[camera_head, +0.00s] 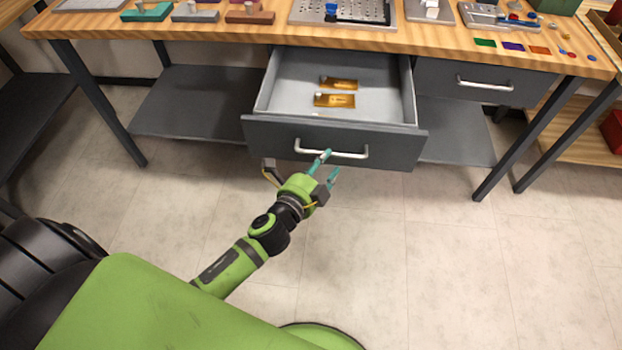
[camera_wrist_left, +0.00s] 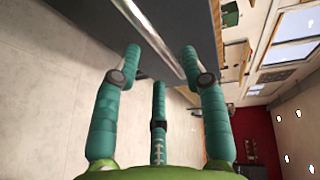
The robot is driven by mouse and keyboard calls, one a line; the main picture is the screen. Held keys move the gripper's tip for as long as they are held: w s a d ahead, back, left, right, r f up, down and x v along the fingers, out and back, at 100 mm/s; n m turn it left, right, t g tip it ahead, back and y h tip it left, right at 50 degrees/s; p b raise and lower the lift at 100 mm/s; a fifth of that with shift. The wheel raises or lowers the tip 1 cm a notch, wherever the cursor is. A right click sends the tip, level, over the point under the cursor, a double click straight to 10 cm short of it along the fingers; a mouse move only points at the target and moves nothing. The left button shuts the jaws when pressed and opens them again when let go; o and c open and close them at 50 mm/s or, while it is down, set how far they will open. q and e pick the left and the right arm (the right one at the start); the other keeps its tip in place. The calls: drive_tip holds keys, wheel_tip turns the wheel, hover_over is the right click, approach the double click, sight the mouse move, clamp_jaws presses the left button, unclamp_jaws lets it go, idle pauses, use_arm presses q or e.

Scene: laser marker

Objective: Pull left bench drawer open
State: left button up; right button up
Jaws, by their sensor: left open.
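The left bench drawer (camera_head: 258,131) is pulled out from under the workbench, and its grey inside shows. Two brass-coloured plates (camera_head: 334,100) lie in it. Its silver bar handle (camera_head: 350,154) is on the dark front panel. My left gripper (camera_head: 327,169) is at the handle, just in front of the drawer front. In the left wrist view the handle (camera_wrist_left: 150,40) runs between the spread teal fingers (camera_wrist_left: 160,70), which are open. Whether a finger touches the handle I cannot tell. My right gripper is not in view.
The wooden benchtop (camera_head: 240,36) carries blocks, a perforated plate and small parts. A shut drawer with its own handle (camera_head: 485,84) is to the right. Dark bench legs (camera_head: 98,105) stand at the sides. The tiled floor (camera_head: 450,260) in front is clear on the right.

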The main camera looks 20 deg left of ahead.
use_arm(q)
drive_tip(key=v, duration=0.7)
drive_tip(key=shift+s, duration=0.4)
drive_tip(key=s+a+f+n+g+y+p, duration=0.15)
drive_tip(key=s+f+n+g, duration=0.3)
drive_tip(key=f, duration=0.85)
drive_tip(key=s+a+f+n+g, duration=0.25)
drive_tip(key=s+f, duration=0.25)
drive_tip(key=f, duration=0.8)
drive_tip(key=s+f+n+g, duration=0.4)
drive_tip(key=s+f, duration=0.3)
drive_tip(key=s, duration=0.5)
drive_tip(key=s+a+f+n+g+p, duration=0.1)
drive_tip(key=s+f+n+g, duration=0.2)
drive_tip(key=s, duration=0.9)
wheel_tip(320, 180, down, 4)
drive_tip(key=shift+s+a+n+g, duration=0.15)
drive_tip(key=shift+s+n+g, duration=0.2)
drive_tip(key=shift+n, duration=0.65)
drive_tip(key=shift+w+y, duration=0.1)
drive_tip(key=shift+y, duration=0.15)
